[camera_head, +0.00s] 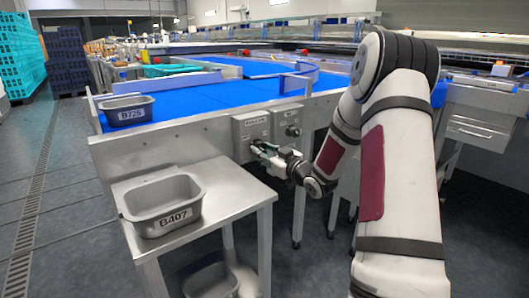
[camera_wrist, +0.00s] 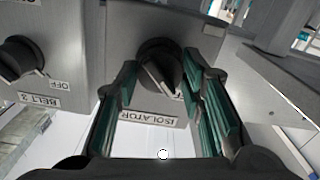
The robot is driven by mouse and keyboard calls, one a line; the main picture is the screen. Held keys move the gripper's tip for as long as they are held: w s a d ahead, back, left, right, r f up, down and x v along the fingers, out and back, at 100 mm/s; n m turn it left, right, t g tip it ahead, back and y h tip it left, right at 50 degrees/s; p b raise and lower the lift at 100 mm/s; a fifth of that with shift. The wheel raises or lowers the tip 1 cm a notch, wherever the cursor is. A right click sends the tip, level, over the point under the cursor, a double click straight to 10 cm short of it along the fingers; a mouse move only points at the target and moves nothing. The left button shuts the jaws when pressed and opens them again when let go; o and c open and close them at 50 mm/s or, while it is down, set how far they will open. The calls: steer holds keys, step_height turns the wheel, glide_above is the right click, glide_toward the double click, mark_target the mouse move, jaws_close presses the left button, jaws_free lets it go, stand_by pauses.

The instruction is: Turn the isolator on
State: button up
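The isolator knob (camera_wrist: 160,66) is a black rotary switch on a grey box, above an upside-down "ISOLATOR" label (camera_wrist: 148,118) in the wrist view. Its handle sits at a slant, and its position mark is partly hidden by a finger. My gripper (camera_wrist: 160,88) is open, with teal finger pads on either side of the knob; I cannot tell whether they touch it. In the head view my gripper (camera_head: 258,149) is at the left control box (camera_head: 250,125) and covers the knob.
A steel table (camera_head: 235,190) with grey tub B407 (camera_head: 160,222) stands below left.

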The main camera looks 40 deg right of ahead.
steer(key=shift+c, duration=1)
steer(key=m+p, duration=0.3)
steer(key=shift+r+m, duration=0.1)
steer(key=shift+m, duration=0.3)
steer(key=m+p, duration=0.3)
steer(key=m, duration=0.1)
steer(key=shift+m+p, duration=0.3)
steer(key=m+p, duration=0.4)
steer(key=m, duration=0.1)
steer(key=shift+m+p, duration=1.5)
steer(key=shift+m, duration=0.8)
